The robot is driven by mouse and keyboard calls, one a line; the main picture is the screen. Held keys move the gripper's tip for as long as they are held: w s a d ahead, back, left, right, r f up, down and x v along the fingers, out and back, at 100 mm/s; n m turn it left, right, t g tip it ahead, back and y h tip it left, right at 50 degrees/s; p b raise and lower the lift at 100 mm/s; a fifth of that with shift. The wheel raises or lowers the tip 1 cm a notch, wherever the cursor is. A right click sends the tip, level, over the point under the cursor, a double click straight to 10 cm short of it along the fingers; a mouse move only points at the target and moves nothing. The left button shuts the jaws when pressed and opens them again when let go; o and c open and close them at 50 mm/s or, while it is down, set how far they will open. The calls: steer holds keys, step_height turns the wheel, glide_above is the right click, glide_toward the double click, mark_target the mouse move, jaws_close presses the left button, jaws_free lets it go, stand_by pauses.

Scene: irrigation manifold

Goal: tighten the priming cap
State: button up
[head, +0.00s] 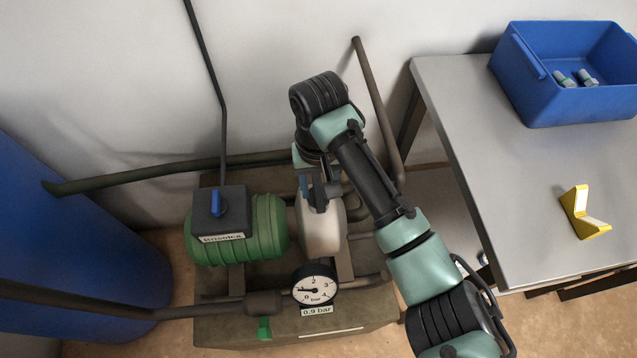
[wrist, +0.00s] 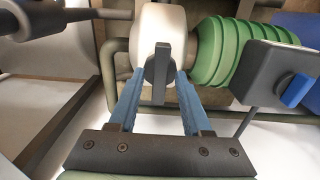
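The priming cap (wrist: 160,72) is a dark round cap with a raised bar, on the cream pump body (wrist: 163,22). In the head view the cream pump body (head: 321,232) sits right of the green motor, and my wrist partly hides the cap. My gripper (wrist: 162,76) has two blue fingers, one on each side of the cap's bar. A gap shows between each finger and the bar, so the fingers look open and not closed on it. In the head view my gripper (head: 319,190) is just above the pump body.
The green motor (head: 262,232) carries a dark box with a blue switch (head: 216,203). A pressure gauge (head: 315,285) stands in front, with pipes around. A blue tank (head: 70,250) is at left.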

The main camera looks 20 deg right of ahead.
jaws_close()
